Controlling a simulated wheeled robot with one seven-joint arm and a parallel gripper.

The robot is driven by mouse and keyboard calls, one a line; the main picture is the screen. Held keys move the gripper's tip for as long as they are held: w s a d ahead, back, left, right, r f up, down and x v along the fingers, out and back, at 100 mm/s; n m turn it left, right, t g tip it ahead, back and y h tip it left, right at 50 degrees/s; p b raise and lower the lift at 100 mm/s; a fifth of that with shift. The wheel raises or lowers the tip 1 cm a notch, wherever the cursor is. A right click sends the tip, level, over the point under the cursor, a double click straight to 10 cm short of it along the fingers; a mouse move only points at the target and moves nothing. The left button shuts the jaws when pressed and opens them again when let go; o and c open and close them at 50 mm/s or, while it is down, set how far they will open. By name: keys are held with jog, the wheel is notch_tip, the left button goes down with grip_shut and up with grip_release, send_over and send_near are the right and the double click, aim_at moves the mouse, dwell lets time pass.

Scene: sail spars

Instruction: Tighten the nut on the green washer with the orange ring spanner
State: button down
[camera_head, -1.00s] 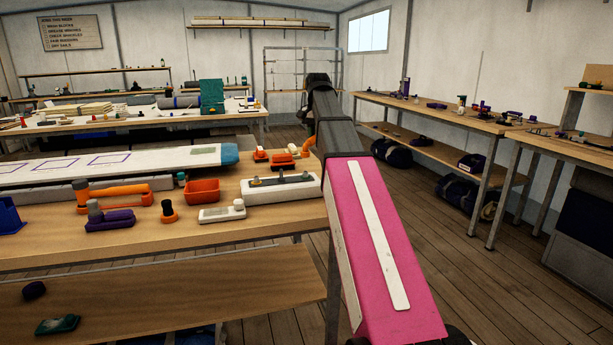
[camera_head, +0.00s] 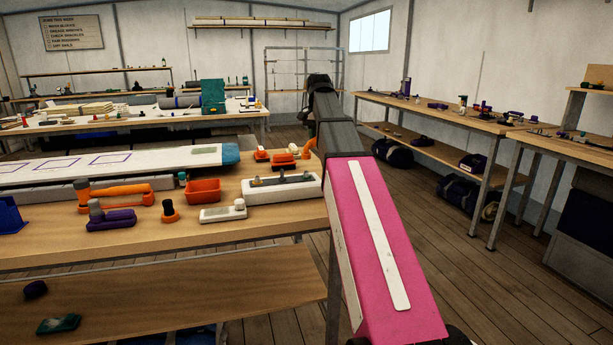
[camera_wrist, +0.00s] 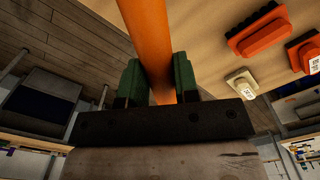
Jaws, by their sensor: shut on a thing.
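In the wrist view my gripper (camera_wrist: 160,80), with green finger pads, is shut on the long orange handle of what I take to be the ring spanner (camera_wrist: 146,30). The handle runs out of the top of the picture, so its ring end is out of sight. In the head view my pink arm hides the gripper. A white block with a grey bar and studs (camera_head: 282,187) lies near the bench's right end. I cannot make out the green washer or its nut.

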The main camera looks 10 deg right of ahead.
jog(key=shift+f, duration=2.9)
